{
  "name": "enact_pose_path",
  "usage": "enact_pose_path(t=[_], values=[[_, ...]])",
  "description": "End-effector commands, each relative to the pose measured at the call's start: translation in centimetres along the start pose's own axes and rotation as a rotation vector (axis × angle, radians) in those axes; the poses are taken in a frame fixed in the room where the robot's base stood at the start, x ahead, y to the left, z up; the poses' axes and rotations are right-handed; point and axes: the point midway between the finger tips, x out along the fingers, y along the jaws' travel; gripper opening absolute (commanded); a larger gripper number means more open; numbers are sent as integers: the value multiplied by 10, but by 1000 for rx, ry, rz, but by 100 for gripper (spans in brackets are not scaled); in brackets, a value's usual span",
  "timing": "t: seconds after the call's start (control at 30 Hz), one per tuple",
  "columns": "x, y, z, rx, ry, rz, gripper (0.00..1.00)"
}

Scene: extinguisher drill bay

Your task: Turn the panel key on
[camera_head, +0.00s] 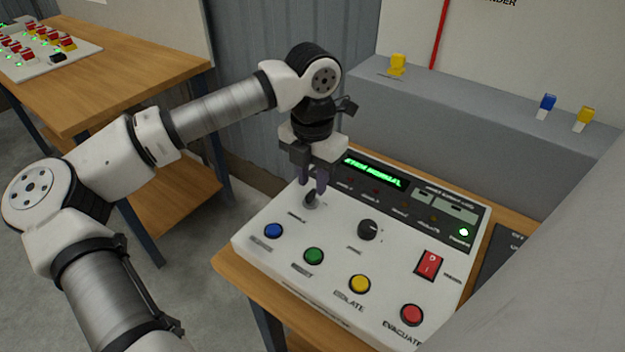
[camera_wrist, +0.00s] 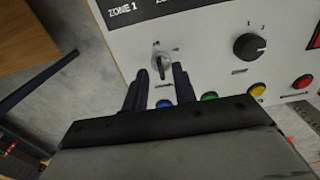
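The panel key (camera_head: 311,199) is a small dark key in a round silver lock on the white control panel (camera_head: 264,245), above the blue button. My gripper (camera_head: 314,188) points down over the key in the head view. In the wrist view its two dark fingers (camera_wrist: 158,85) are apart, one on each side just below the key. I cannot tell whether either finger touches the key.
Beside the key is a black rotary knob (camera_head: 367,230). Blue (camera_head: 273,231), green (camera_head: 314,256), yellow (camera_head: 359,284) and red (camera_head: 411,315) buttons line the front. A red rocker switch (camera_head: 429,264) sits at right. A green-lit display (camera_head: 375,172) is behind. A grey ledge (camera_head: 470,115) stands beyond the panel.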

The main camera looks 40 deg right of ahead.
Motion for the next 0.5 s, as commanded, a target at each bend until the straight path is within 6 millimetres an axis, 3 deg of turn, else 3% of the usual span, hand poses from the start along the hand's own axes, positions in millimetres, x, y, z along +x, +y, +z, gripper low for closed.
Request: enact_pose_path(t=[0.2, 0.5], values=[[19, 0, 0, 0, -1, -2, 27], [21, 0, 0, 0, -1, -1, 27]])
